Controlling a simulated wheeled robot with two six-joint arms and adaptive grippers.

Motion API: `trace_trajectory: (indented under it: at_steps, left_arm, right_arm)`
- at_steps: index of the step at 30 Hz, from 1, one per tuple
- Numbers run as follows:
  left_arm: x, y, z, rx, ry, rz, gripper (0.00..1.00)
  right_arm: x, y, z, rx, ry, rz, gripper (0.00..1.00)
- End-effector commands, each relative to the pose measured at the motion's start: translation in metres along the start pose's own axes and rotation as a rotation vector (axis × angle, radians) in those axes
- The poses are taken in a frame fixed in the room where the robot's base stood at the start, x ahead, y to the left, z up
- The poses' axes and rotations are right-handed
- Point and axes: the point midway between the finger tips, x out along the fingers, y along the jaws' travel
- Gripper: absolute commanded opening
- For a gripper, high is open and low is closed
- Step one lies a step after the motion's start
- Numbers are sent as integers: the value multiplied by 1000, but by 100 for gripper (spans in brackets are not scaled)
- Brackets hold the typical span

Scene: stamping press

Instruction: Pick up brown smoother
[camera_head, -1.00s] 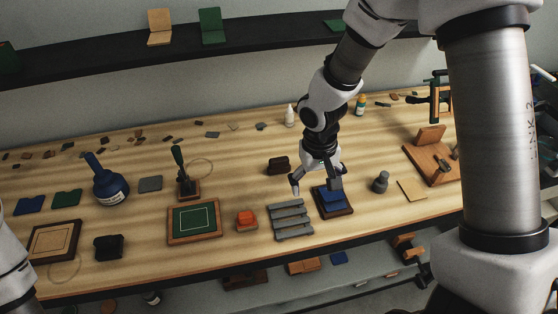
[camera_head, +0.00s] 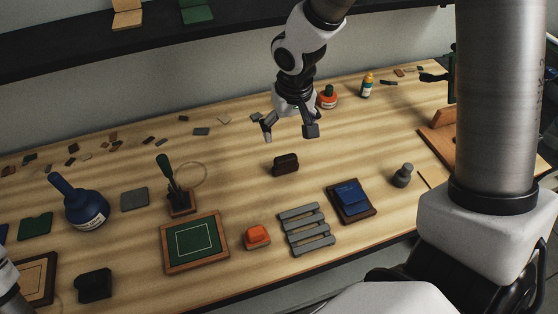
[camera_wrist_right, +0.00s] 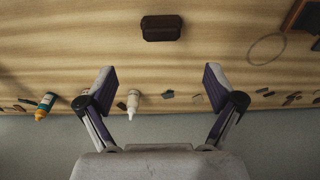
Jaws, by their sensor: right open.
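The brown smoother (camera_head: 285,164) is a small dark brown block lying on the wooden bench, near its middle. It also shows at the top of the right wrist view (camera_wrist_right: 161,28), ahead of the fingers and apart from them. My right gripper (camera_head: 289,131) is open and empty, raised above the bench and showing just above the smoother in the head view. Its two spread fingers also show in the right wrist view (camera_wrist_right: 158,75). My left gripper is out of the picture.
Near the smoother are a grey slatted rack (camera_head: 307,239), a blue pad on a brown board (camera_head: 366,213), an orange block (camera_head: 257,233) and a green-topped frame (camera_head: 164,262). Bench around the smoother is clear.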

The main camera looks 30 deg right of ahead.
Motion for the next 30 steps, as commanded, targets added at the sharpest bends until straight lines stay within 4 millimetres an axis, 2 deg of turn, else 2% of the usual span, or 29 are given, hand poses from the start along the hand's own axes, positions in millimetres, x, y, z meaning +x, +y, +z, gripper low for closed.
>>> trace_trajectory:
  at_steps: [1, 6, 10, 16, 22, 29, 30]
  left_arm:
    - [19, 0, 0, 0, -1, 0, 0]
    - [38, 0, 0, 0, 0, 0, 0]
    - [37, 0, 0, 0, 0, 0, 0]
    - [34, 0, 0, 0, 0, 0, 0]
    - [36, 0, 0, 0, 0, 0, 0]
    - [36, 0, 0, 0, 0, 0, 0]
    - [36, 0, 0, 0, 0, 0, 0]
  right_arm:
    - [19, 0, 2, 0, 0, 0, 92]
    - [38, 0, 5, 0, 0, 0, 92]
    - [47, 0, 5, 0, -3, 2, 92]
    - [72, -1, 4, -1, -4, 2, 92]
    - [109, -2, 3, -1, -3, 0, 92]
    - [113, -3, 2, 0, -1, -1, 92]
    - [113, -3, 2, 0, -1, -1, 88]
